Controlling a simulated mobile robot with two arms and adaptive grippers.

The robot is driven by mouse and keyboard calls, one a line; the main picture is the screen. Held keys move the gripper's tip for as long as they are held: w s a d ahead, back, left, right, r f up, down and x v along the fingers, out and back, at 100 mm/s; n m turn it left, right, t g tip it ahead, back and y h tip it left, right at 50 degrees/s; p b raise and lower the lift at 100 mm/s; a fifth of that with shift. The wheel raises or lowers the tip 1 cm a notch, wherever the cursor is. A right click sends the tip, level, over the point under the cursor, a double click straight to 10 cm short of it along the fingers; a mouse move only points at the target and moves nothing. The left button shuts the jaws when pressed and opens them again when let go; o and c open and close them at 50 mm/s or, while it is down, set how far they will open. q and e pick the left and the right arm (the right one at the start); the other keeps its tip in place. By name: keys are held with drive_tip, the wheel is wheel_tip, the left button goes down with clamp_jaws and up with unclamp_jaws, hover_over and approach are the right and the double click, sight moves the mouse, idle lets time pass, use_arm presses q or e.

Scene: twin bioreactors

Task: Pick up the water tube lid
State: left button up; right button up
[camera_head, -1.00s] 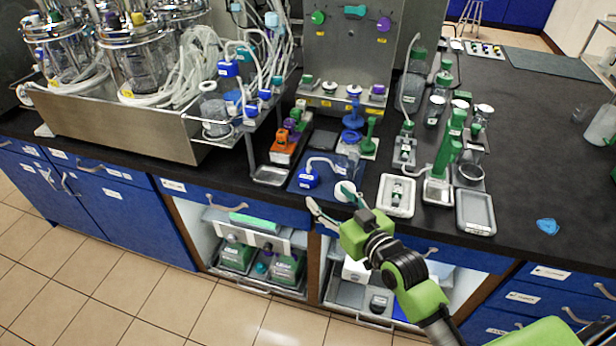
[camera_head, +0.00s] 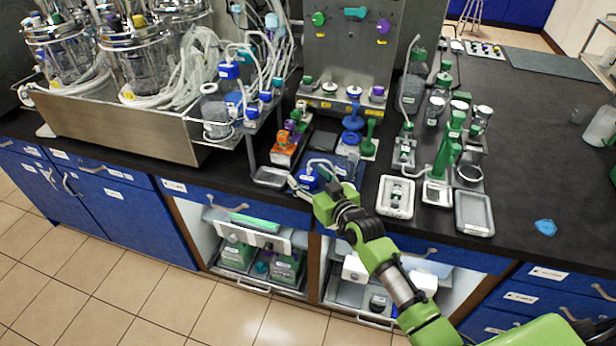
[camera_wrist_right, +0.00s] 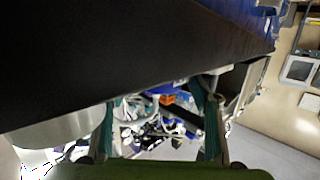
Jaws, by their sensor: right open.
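The blue lid (camera_head: 307,179) with a white tube arching from it stands on the dark counter near its front edge, in the head view. I take it for the water tube lid. My right gripper (camera_head: 309,183) is open, with its fingers reaching to both sides of the lid; I cannot tell whether they touch it. In the wrist view the two teal fingers of the right gripper (camera_wrist_right: 155,98) are apart, and a small blue patch shows between their tips. The white round piece beside the lid is hidden behind the gripper. My left gripper is not in view.
An orange device (camera_head: 285,152) stands behind and left of the lid. A grey tray (camera_head: 271,177) lies to the left and a white tray (camera_head: 395,197) to the right. Green-topped bottles crowd the right rear.

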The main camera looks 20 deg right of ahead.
drive_tip(key=shift+w+a, duration=0.1)
drive_tip(key=shift+w, duration=0.25)
drive_tip(key=c, duration=1.1)
drive_tip(key=shift+r, duration=0.1)
